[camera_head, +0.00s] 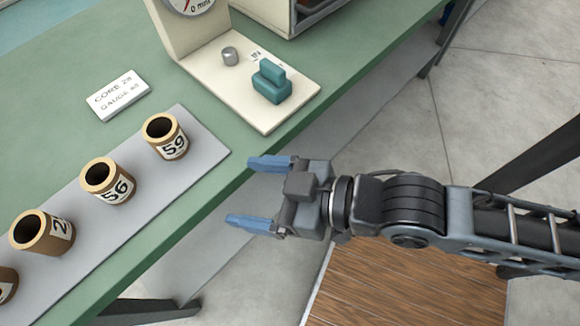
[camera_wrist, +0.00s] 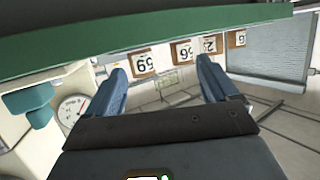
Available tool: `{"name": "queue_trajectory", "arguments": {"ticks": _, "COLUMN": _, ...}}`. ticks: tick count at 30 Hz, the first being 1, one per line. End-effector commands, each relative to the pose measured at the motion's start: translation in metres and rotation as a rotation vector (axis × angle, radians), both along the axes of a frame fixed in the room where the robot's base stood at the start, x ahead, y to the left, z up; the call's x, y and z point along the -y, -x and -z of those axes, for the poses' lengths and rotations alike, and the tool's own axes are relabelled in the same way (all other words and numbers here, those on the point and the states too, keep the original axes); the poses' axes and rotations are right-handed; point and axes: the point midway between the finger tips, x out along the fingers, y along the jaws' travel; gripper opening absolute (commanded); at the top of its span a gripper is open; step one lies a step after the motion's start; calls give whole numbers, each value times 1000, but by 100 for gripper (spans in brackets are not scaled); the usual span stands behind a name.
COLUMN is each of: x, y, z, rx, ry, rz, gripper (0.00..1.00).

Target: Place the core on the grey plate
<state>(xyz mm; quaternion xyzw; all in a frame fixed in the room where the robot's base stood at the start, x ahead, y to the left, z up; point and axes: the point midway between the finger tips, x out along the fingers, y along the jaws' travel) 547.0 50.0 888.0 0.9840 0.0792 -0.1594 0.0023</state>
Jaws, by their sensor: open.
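Several brown cardboard cores stand upright in a row on a grey plate (camera_head: 180,197) at the table's front edge. The core labelled 59 (camera_head: 166,138) is nearest my gripper, then the core labelled 56 (camera_head: 107,181). A third core (camera_head: 42,233) shows a label starting with 2, and a fourth is cut off at the left edge. My gripper (camera_head: 240,191) is open and empty, right of the plate near the table edge, fingers pointing left. In the wrist view the core labelled 59 (camera_wrist: 145,64) appears beyond the fingers.
A white card (camera_head: 118,95) reading CORE and GAUGE lies behind the plate; its digits are hard to read. A cream machine base (camera_head: 265,112) carries a teal block (camera_head: 271,82), a small grey knob (camera_head: 229,56) and a dial (camera_head: 192,5). The green table (camera_head: 60,115) has bare room behind the cores.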

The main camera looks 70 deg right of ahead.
Motion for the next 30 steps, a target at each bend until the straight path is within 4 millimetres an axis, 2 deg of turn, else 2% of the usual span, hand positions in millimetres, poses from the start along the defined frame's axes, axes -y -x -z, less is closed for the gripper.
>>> {"name": "queue_trajectory", "arguments": {"ticks": 1, "x": 10, "y": 20, "z": 2, "rx": -5, "ry": 2, "rz": 27, "gripper": 87}}
{"name": "queue_trajectory", "arguments": {"ticks": 6, "x": 34, "y": 75, "z": -9, "rx": 16, "ry": 7, "rz": 97, "gripper": 87}}
{"name": "queue_trajectory", "arguments": {"ticks": 9, "x": 42, "y": 99, "z": -17, "rx": 30, "ry": 12, "rz": 127, "gripper": 87}}
{"name": "queue_trajectory", "arguments": {"ticks": 12, "x": 47, "y": 115, "z": -25, "rx": 40, "ry": 15, "rz": 146, "gripper": 87}}
{"name": "queue_trajectory", "arguments": {"ticks": 17, "x": 50, "y": 125, "z": -31, "rx": 49, "ry": 17, "rz": 158, "gripper": 87}}
{"name": "queue_trajectory", "arguments": {"ticks": 30, "x": 50, "y": 125, "z": -31, "rx": 50, "ry": 17, "rz": 158, "gripper": 87}}
